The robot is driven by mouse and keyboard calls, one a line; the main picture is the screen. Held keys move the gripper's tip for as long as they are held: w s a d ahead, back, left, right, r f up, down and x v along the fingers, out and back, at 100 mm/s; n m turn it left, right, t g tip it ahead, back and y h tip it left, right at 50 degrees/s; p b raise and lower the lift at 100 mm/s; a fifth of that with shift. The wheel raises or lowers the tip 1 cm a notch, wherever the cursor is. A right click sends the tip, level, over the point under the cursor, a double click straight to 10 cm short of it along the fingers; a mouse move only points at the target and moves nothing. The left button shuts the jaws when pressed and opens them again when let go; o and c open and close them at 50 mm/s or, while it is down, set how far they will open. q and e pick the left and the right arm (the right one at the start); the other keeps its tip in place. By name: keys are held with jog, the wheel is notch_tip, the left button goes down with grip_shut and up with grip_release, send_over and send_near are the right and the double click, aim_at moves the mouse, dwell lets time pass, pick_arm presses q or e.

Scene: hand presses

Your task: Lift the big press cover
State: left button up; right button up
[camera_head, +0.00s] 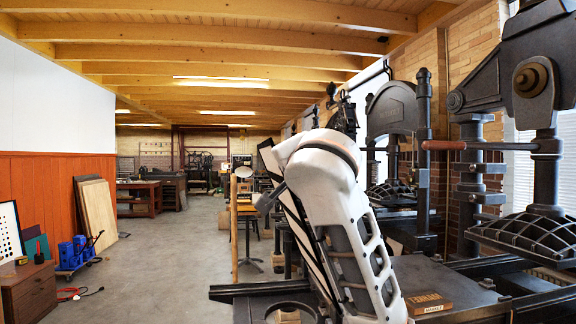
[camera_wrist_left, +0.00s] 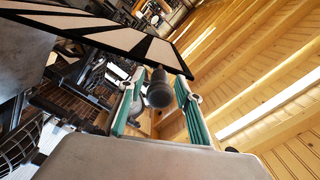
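The press cover, a black-framed panel with white sections, crosses the top left of the left wrist view (camera_wrist_left: 112,37). In the head view part of a tilted black-and-white panel (camera_head: 268,160), seemingly this cover, shows beside my white arm, which hides most of it. A dark rounded handle (camera_wrist_left: 159,90) stands out below the panel's edge. My left gripper (camera_wrist_left: 160,82) has its green-padded fingers apart, one on each side of this handle; I cannot tell whether they touch it. The head view does not show the left gripper's fingers. My right gripper is in neither view.
A black press with a brown-handled lever (camera_head: 445,145) stands close on the right. A small wooden box (camera_head: 428,303) lies on the dark press bed. A brown cabinet (camera_head: 28,292) and a blue cart (camera_head: 76,252) stand left.

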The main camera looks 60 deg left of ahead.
pick_arm(q)
jog(key=v, duration=1.2)
jog(key=shift+w, duration=0.1)
dwell(0.4)
